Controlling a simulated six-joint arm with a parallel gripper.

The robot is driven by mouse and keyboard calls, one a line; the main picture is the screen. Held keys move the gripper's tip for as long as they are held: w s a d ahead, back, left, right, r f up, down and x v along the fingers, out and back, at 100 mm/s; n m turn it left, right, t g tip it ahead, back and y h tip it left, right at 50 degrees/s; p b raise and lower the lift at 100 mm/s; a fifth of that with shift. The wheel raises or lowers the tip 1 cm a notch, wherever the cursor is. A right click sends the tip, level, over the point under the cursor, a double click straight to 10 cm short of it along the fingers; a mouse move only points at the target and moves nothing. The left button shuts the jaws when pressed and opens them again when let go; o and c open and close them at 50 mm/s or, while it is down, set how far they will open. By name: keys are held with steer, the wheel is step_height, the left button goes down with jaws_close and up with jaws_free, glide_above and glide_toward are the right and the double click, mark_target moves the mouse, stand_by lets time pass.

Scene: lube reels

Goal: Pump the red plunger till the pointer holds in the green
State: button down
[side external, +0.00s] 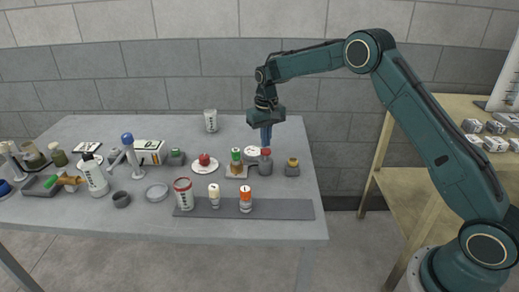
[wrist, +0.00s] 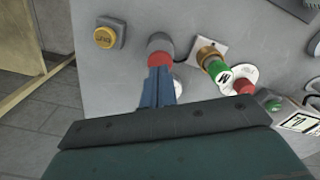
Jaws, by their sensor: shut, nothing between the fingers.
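The red plunger (side external: 265,152) tops a grey cylinder (side external: 265,166) near the right end of the table. In the wrist view the red plunger (wrist: 159,59) shows just beyond my fingertips. My gripper (side external: 266,144) points down with its blue fingers shut and empty, right above the plunger. I cannot tell whether the tips touch it. A white disc (side external: 251,150), perhaps the gauge, lies behind and left of the plunger. In the wrist view the fingers partly cover this white disc (wrist: 178,89). No pointer or green zone can be read.
A yellow-topped button (side external: 292,163) stands right of the plunger. A green-topped brass fitting (side external: 236,158) stands close on its left. A red knob on a white disc (side external: 204,161) is farther left. Bottles stand along a dark strip (side external: 285,209) in front. The table's right edge is near.

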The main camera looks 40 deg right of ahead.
mark_target(266, 150)
steer(key=shift+f, duration=0.25)
steer(key=shift+f, duration=1.7)
steer(key=shift+r, duration=3.85)
